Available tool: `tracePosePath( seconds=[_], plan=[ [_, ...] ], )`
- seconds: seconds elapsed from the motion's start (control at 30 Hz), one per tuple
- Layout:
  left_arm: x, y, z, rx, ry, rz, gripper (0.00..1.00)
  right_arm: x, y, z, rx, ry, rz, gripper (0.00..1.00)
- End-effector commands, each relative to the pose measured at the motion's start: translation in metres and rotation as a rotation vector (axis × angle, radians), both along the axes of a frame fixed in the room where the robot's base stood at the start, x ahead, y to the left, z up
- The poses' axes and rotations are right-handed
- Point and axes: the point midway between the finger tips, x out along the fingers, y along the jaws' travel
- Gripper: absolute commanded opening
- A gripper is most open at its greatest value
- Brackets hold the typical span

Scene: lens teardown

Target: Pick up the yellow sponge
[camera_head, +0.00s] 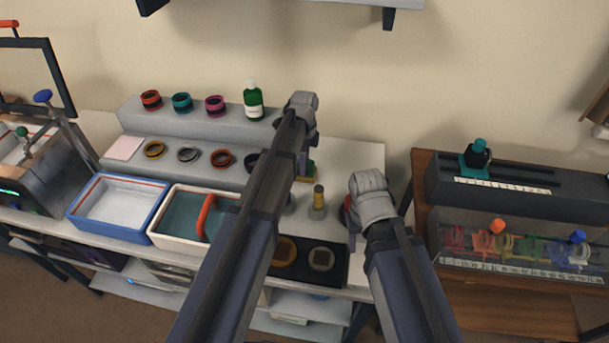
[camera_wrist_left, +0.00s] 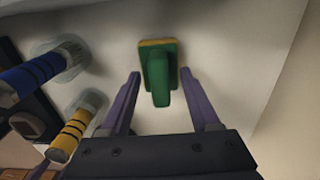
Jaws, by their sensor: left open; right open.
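The yellow sponge (camera_wrist_left: 158,42) shows in the left wrist view as a yellow slab with a green block-like part (camera_wrist_left: 159,78) on it, standing on the pale bench top. In the head view a bit of it (camera_head: 310,169) shows beside my left arm, which hides the rest. My left gripper (camera_wrist_left: 160,76) is open, with its two purple fingers on either side of the green part and a gap on each side. My right gripper (camera_head: 350,217) is open and low over the bench's right part, partly hidden by its own wrist.
A yellow-banded post (camera_head: 318,200) stands near my left gripper; it and a blue-banded post (camera_wrist_left: 37,72) show at left in the left wrist view. A black mat (camera_head: 335,267) lies in front. A green bottle (camera_head: 253,101) and rings stand behind left. Two trays (camera_head: 75,208) (camera_head: 158,239) sit left.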

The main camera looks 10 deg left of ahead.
Motion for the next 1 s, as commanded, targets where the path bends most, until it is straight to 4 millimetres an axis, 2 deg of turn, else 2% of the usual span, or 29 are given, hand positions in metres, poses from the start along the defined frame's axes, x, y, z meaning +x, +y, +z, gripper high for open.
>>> tracePosePath(
  seconds=[0.13,0.67,1.0],
  plan=[
    [-0.0001,0.0,0.0014,0.0,0.0,0.0,0.6,0.0,0.0,0.0014,0.0,0.0,0.0,0.5],
    [0.0,0.0,0.0013,0.0,0.0,0.0,0.01,0.0,0.0,0.0013,0.0,0.0,0.0,0.5],
    [-0.0001,0.0,0.0013,0.0,0.0,0.0,0.0,0.0,0.0,0.0013,0.0,0.0,0.0,0.5]
  ],
)
